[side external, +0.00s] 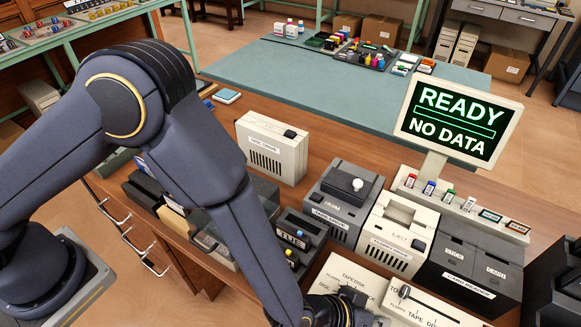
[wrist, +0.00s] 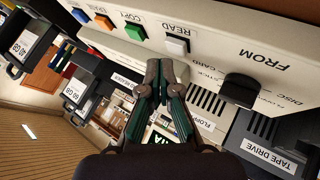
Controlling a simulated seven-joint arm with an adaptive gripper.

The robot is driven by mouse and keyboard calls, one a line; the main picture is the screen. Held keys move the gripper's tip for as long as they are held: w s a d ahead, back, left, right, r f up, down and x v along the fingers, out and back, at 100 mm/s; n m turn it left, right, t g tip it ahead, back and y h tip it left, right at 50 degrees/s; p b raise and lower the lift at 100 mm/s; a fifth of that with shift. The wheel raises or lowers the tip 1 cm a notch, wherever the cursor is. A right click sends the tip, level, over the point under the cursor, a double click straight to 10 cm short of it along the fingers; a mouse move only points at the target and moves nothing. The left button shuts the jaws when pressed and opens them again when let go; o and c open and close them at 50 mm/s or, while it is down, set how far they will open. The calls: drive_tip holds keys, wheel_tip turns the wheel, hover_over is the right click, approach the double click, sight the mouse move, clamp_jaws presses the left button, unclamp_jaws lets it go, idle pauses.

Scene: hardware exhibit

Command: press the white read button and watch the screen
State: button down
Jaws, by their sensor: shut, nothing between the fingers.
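The white READ button (wrist: 177,44) is on a cream panel in the wrist view, beside a green COPY button (wrist: 135,32). My gripper (wrist: 160,66) is shut and empty, its fingertips close below the READ button in the picture. I cannot tell whether they touch the panel. In the side external view my gripper (side external: 345,312) is at the bottom edge, partly cut off, and the READ button cannot be made out there. The screen (side external: 455,122) stands tilted on a post and reads "READY" and "NO DATA" in green and white on black.
A black FROM slider knob (wrist: 240,90) sits right of the READ button. An orange button (wrist: 103,22) lies left of COPY. Behind the panel stand the tape drive (side external: 342,200), a cream floppy drive (side external: 397,232) and the black card reader (side external: 470,265).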

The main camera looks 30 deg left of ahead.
drive_tip(key=shift+f, duration=0.35)
drive_tip(key=shift+f, duration=0.4)
idle(0.5)
drive_tip(key=shift+r, duration=0.85)
drive_tip(key=shift+r, duration=2.5)
